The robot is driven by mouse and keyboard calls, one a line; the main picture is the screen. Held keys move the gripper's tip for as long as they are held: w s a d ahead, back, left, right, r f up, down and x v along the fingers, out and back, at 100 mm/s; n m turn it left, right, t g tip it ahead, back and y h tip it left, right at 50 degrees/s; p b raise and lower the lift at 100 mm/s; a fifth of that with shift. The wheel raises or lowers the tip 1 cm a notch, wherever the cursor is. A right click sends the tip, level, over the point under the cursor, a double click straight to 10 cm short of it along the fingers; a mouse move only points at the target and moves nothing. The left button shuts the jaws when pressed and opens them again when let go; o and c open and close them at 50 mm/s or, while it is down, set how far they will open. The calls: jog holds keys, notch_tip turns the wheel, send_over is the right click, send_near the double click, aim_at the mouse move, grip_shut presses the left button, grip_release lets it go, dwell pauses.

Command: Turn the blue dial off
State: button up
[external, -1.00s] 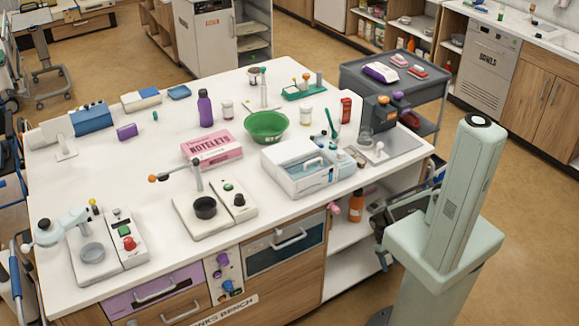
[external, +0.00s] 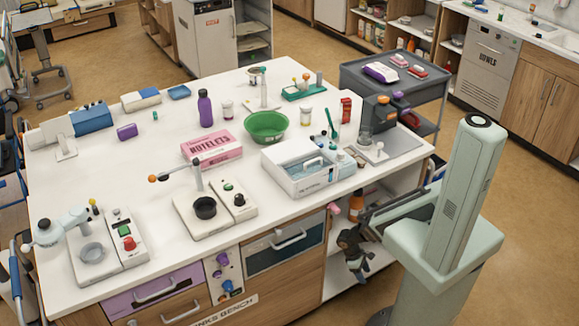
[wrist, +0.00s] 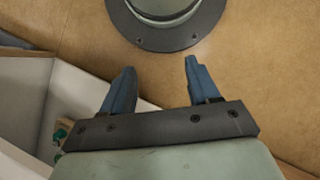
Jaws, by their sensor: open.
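The blue dial (external: 228,286) sits low on a pale control panel (external: 224,274) on the front of the white-topped bench, below purple knobs and beside an orange part. My gripper (external: 357,274) is in front of the open shelf at the bench's right end, well to the right of the dial and apart from it. In the wrist view my gripper (wrist: 160,66) has two blue fingers spread apart with nothing between them. The dial does not show in the wrist view.
A purple drawer (external: 152,290) lies left of the panel, and a grey drawer with a handle (external: 286,250) lies right of it. A pink knob (external: 334,208) and an orange bottle (external: 356,205) are near my arm. Brown floor (external: 500,290) is open at the right.

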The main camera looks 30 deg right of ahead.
jog(key=s+a+r+n+t+y, duration=0.1)
jog(key=s+a+r+n+t, duration=0.25)
jog(key=a, duration=1.25)
jog(key=s+a+r+n+t, duration=0.1)
jog(key=s+a+n+t, duration=0.4)
jog(key=a, duration=1)
jog(key=s+a+r+n+t+y, duration=0.1)
jog(key=s+a+r+n+t, duration=0.3)
jog(key=a, duration=1.2)
jog(key=m+t+y, duration=0.1)
jog(key=m+t, duration=0.9)
jog(key=m, duration=0.6)
send_near(231, 290)
jog(key=w, duration=0.9)
jog(key=shift+w+f, duration=0.1)
jog(key=shift+w, duration=0.2)
